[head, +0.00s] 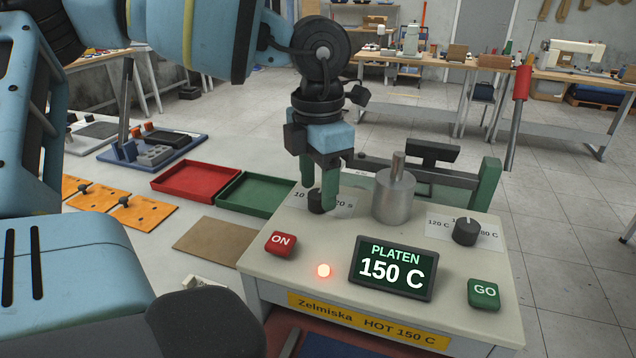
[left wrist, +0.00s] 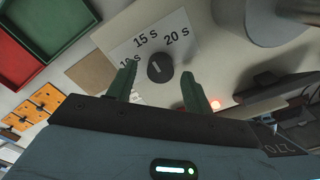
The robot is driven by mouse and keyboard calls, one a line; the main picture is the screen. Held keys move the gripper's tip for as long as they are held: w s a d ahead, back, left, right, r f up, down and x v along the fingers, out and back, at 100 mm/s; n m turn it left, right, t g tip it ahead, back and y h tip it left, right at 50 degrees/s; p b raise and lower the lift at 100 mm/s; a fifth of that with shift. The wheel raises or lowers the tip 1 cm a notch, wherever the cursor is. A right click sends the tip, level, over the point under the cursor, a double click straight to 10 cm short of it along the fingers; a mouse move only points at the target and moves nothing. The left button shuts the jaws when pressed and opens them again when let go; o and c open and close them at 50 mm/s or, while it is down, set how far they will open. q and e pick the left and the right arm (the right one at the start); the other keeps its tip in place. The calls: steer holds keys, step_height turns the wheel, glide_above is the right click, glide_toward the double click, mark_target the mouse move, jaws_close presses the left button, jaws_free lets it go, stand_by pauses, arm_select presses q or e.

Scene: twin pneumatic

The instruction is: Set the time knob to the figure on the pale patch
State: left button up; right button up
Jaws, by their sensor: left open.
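The time knob (head: 317,201) is a small dark dial on the machine's top. In the left wrist view the knob (left wrist: 160,67) has a light pointer line, and its white scale plate (left wrist: 178,22) reads 10 s, 15 s and 20 s. The pointer seems to lie toward the 15 s side, but I cannot tell exactly. My left gripper (head: 318,190) is open, its green fingers above and on either side of the knob; I cannot tell if they touch it. A pale piece (head: 203,283) is mostly hidden by my arm, its figure unreadable. My right gripper is not in view.
The machine top holds a grey cylinder (head: 394,197), a temperature knob (head: 466,232), a display (head: 393,268) reading PLATEN 150 C, a red ON button (head: 281,244), a lit lamp (head: 324,270) and a green GO button (head: 484,293). Red (head: 190,182) and green (head: 246,194) trays stand left.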

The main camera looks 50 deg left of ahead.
arm_select(q)
steer(key=shift+f, duration=0.75)
steer(key=c, duration=1)
steer(key=shift+o, duration=0.2)
